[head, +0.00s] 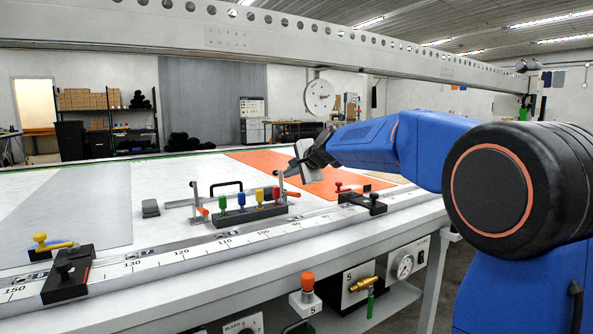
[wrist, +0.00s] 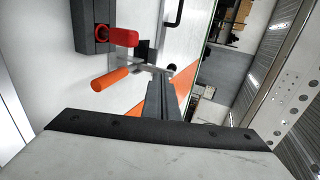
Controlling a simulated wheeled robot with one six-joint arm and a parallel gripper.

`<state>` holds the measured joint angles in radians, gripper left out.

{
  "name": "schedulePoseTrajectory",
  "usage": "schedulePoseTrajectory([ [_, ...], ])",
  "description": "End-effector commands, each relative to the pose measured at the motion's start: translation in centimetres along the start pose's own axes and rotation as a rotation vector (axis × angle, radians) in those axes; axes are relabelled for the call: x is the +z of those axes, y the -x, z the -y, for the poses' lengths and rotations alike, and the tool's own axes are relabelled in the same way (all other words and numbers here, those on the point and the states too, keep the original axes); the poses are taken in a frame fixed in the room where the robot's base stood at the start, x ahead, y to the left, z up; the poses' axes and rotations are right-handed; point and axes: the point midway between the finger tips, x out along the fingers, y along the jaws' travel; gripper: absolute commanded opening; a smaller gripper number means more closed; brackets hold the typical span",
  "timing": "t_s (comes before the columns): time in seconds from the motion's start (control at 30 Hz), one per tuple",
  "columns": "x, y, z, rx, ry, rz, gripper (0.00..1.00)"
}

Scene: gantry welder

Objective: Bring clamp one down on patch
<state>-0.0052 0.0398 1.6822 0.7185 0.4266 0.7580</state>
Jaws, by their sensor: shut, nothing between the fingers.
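My gripper (head: 300,166) is shut and empty above the table, over the near edge of the orange sheet (head: 325,176). In the wrist view its closed fingers (wrist: 166,98) point at a steel clamp with an orange handle (wrist: 110,78); the handle lies to the left of the fingers, apart from them. In the head view this appears to be the right clamp (head: 292,194), below my gripper. A second orange-handled clamp (head: 203,211) stands further left. I see no label telling which is clamp one. A grey sheet (head: 85,205) also lies on the table.
A black block with green, blue, yellow and red knobs (head: 249,214) stands between the clamps, with a black handle (head: 226,184) behind. A red-knobbed stop (head: 363,200) and a yellow-knobbed stop (head: 68,270) sit on the ruler rail (head: 225,243). A long beam (head: 300,42) spans above.

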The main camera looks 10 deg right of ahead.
Motion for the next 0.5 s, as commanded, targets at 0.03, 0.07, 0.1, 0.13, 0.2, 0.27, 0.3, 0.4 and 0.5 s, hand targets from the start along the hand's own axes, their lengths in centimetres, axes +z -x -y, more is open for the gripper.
schedulePoseTrajectory([
  [0.03,0.1,-0.7,0.3,-0.001,0.001,0.001,0.00],
  [0.07,0.1,-1.0,0.4,-0.001,0.001,0.001,0.00],
  [0.1,0.1,-1.5,0.5,0.000,0.001,0.001,0.00],
  [0.13,0.1,-1.8,0.6,0.000,0.001,0.001,0.00],
  [0.2,0.0,-2.3,0.8,-0.001,0.001,0.001,0.00],
  [0.27,0.0,-2.6,0.9,-0.001,0.001,0.000,0.00],
  [0.3,0.0,-2.8,0.9,-0.001,0.001,0.000,0.00],
  [0.4,0.0,-3.0,1.0,-0.001,0.001,0.000,0.00],
  [0.5,0.0,-3.1,1.0,-0.001,0.001,0.000,0.00],
])
